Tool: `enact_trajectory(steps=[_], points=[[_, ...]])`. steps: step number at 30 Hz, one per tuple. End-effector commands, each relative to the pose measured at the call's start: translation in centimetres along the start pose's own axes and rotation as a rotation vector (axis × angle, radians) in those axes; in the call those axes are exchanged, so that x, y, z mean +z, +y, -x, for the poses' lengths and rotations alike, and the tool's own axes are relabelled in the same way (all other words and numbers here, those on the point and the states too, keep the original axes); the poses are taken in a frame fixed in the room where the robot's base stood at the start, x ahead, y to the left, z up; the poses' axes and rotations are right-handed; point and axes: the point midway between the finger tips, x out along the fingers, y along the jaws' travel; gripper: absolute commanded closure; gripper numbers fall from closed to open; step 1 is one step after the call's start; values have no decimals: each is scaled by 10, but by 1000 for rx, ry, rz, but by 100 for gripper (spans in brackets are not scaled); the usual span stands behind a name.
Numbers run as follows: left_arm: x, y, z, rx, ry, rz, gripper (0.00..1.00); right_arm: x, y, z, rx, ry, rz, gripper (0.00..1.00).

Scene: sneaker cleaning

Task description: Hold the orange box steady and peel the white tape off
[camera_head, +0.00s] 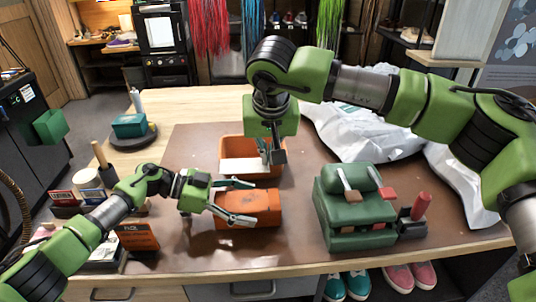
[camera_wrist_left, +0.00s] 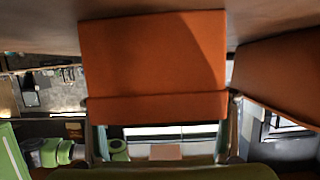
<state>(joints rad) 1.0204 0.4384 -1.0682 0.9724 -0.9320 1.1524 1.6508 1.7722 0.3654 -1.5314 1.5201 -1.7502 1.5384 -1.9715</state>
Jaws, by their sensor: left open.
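A closed orange box (camera_head: 262,206) lies on the brown mat at the front middle. My left gripper (camera_head: 252,203) is open, with its fingers pointing right along the box's far and near sides. In the left wrist view the box (camera_wrist_left: 152,60) shows beyond and between the two spread fingers; I cannot tell whether they touch it. My right gripper (camera_head: 272,154) points down at a second, open-topped orange box (camera_head: 230,146) just behind. A pale flat piece (camera_head: 236,166) shows at that box; I cannot tell whether it is the white tape.
Small cartons (camera_head: 137,238) and a brush holder (camera_head: 88,180) are at the left. The brown mat (camera_head: 185,160) is bare left of the open box.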

Motion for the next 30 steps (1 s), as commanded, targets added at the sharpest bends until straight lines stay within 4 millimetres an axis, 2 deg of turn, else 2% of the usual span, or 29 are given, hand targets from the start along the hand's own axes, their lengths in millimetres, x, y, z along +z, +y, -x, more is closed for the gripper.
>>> enact_trajectory(steps=[5, 8, 15, 21, 25, 30], points=[[0, -1, 5, -2, 0, 0, 24, 0, 0, 0, 0, 0, 0, 100], [0, -1, 17, -3, 0, 1, 24, 0, 0, 0, 0, 0, 0, 100], [0, -1, 68, -4, -1, 0, 24, 0, 0, 0, 0, 0, 0, 100], [0, -1, 103, -2, 0, 0, 24, 0, 0, 0, 0, 0, 0, 100], [0, 0, 116, 0, 0, -1, 24, 0, 0, 0, 0, 0, 0, 100], [0, 0, 120, 0, 0, 0, 24, 0, 0, 0, 0, 0, 0, 100]])
